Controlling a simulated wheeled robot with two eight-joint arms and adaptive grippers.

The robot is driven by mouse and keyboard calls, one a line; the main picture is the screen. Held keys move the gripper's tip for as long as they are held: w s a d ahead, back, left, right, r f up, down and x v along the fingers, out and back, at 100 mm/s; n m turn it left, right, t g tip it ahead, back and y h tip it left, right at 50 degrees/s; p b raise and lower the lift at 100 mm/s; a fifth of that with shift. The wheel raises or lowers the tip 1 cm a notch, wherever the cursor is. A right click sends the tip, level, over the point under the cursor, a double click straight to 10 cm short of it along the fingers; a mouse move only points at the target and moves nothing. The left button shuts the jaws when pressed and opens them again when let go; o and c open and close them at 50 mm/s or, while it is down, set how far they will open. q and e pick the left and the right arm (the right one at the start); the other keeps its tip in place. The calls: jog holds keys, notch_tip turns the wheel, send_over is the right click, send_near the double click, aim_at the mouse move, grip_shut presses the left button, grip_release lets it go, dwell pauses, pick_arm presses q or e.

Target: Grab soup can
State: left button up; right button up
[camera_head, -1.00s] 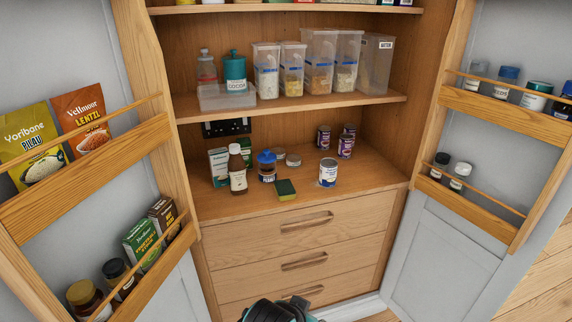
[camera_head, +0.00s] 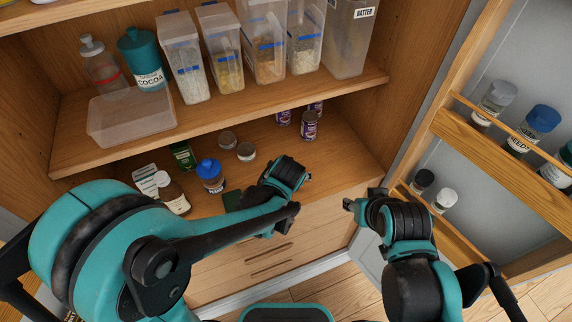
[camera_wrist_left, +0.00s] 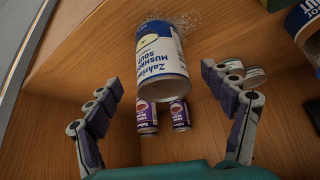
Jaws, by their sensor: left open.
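The soup can (camera_wrist_left: 162,62) is white and dark blue with a "Mushroom Soup" label. In the left wrist view it stands ahead, between the fingers of my left gripper (camera_wrist_left: 160,78). The fingers are spread open and I see no contact with it. In the head view my left gripper (camera_head: 292,182) is over the shelf and hides the can. My right gripper (camera_head: 363,198) is in front of the cabinet at the right, with no object visible in it; its jaw opening is unclear.
Small purple cans (camera_head: 309,125) stand behind on the same shelf (camera_head: 345,155). The upper shelf (camera_head: 375,80) overhangs. The right door rack (camera_head: 500,150) stands open.

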pick_arm(q)
jog(key=shift+w+f, duration=0.25)
jog(key=shift+f, duration=0.3)
jog(key=shift+f+b, duration=0.35)
jog(key=b+x, duration=0.1)
jog(key=x, duration=0.4)
jog(key=shift+f, duration=0.2)
jog(key=shift+s, duration=0.1)
jog(key=c, duration=1.6)
